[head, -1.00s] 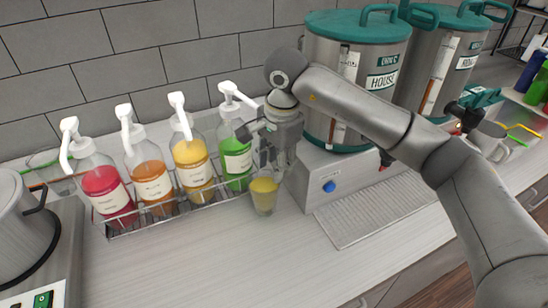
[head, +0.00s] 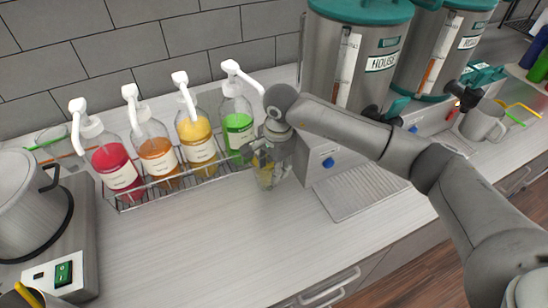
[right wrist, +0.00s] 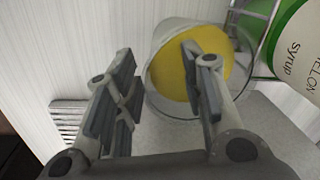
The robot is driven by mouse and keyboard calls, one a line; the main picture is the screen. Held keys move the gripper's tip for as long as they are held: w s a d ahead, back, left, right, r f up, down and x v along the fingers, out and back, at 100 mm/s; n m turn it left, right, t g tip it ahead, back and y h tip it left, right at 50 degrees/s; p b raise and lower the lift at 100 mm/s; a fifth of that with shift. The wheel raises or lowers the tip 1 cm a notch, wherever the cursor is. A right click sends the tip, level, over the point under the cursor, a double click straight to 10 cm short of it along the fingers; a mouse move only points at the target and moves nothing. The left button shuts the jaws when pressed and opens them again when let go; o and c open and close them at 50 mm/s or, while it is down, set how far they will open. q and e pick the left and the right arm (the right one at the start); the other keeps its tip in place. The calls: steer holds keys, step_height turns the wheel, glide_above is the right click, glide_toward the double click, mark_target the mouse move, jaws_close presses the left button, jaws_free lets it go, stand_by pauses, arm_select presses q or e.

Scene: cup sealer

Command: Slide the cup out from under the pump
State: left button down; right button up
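The clear cup (head: 267,180) with yellow contents stands on the counter just right of the rack, by the green syrup bottle (head: 238,127) and its white pump (head: 233,68). My right gripper (head: 267,160) is down at the cup and hides part of it in the head view. In the right wrist view the right gripper (right wrist: 160,95) is open, with a gap between its fingers. The cup (right wrist: 178,68) lies beyond the right-hand finger, which overlaps it; I cannot tell whether they touch. My left gripper is not in view.
A wire rack (head: 150,190) holds red, orange, yellow and green syrup bottles. A metal drink dispenser (head: 350,60) with a drip tray (head: 355,193) stands to the right. A grey machine (head: 30,215) is at the left. The front counter (head: 220,240) is clear.

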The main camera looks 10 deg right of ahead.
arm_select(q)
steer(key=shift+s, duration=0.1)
arm_select(e)
jaws_close()
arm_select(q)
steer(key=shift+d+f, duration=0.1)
arm_select(e)
steer(key=shift+s, duration=0.1)
stand_by(0.3)
